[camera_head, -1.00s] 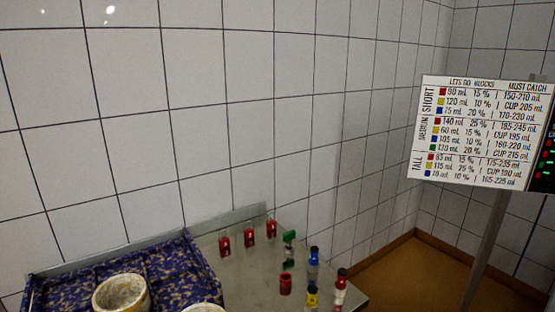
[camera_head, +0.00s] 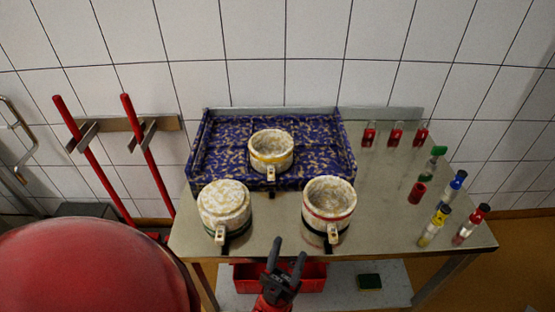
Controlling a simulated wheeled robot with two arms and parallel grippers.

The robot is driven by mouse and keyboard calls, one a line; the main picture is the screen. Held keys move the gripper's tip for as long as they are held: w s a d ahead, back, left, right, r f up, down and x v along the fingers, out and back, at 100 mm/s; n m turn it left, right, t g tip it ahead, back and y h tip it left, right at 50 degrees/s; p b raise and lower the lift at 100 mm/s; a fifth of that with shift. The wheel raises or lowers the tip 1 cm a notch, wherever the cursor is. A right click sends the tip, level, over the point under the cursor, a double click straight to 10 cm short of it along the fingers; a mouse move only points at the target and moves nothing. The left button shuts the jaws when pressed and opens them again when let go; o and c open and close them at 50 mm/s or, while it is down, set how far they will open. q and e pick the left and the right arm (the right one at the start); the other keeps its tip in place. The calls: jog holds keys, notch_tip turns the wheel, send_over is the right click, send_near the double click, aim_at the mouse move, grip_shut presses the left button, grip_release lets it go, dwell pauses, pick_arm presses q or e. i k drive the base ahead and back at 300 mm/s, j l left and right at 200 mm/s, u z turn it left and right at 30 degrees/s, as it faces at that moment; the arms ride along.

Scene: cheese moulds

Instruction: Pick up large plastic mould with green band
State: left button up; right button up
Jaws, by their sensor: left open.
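A large speckled cream mould (camera_head: 224,205) with a dark green band low on its side stands at the table's front left. It has a pale handle or latch block at its front. A similar mould (camera_head: 328,203) with a red band stands to its right. A smaller mould (camera_head: 271,150) with a yellow band sits on the blue speckled tray (camera_head: 340,134). My left gripper (camera_head: 288,250) is open and empty, at the table's front edge. It is to the right of the green-band mould and apart from it. My right gripper is not in view.
The steel table (camera_head: 390,222) has bottles and small containers at its right, including a blue-capped bottle (camera_head: 453,185) and a yellow-capped bottle (camera_head: 436,224). A red bin (camera_head: 310,275) and a dark sponge-like block (camera_head: 370,282) are on the lower shelf. Red-handled tools (camera_head: 146,152) hang at the left.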

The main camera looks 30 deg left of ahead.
aim_at(224, 207)
jog(key=u, duration=1.4)
